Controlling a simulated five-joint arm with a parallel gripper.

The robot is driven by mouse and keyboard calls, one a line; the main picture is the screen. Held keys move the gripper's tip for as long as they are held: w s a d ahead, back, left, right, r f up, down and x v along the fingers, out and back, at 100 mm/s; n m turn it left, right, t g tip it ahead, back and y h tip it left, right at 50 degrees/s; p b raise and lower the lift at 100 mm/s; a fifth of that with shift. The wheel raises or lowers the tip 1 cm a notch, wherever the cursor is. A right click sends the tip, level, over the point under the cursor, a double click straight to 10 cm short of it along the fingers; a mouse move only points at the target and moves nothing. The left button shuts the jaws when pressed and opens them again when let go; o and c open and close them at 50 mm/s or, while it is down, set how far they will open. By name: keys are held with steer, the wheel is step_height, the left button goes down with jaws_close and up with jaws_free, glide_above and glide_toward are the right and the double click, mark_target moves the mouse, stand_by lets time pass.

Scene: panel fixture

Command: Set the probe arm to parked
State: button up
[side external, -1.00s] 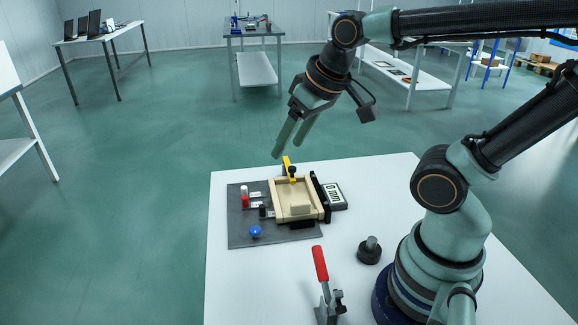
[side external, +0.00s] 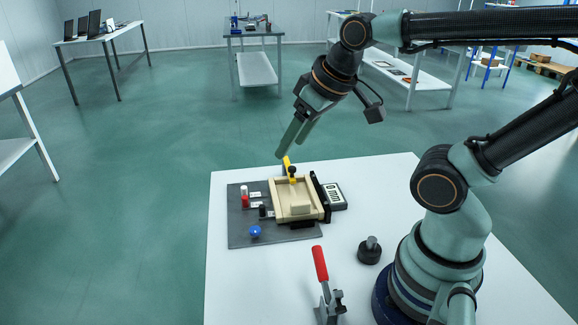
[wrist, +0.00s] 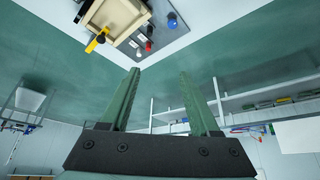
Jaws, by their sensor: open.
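A yellow arm (side external: 287,162) with a black knob (side external: 292,171), which looks like the probe arm, lies over the far edge of a beige tray-like fixture (side external: 276,203). In the wrist view the yellow arm (wrist: 92,46) pokes out past the corner of the fixture at the upper left. My gripper (side external: 290,150) is above and behind the yellow arm in the side view, its tips close to it in the picture; the true gap is hard to judge. In the wrist view my gripper (wrist: 158,72) is open, with nothing between its fingers.
A red-handled clamp (side external: 320,263) and a black knob (side external: 370,250) stand nearer on the white table (side external: 225,290).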

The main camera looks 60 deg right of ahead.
steer(key=shift+c, duration=0.3)
steer(key=m+g, duration=0.6)
steer(key=m, duration=1.2)
glide_above(292, 167)
step_height(292, 167, down, 6)
step_height(292, 167, down, 11)
steer(key=shift+f, duration=0.1)
jaws_close()
steer(key=shift+s, duration=0.1)
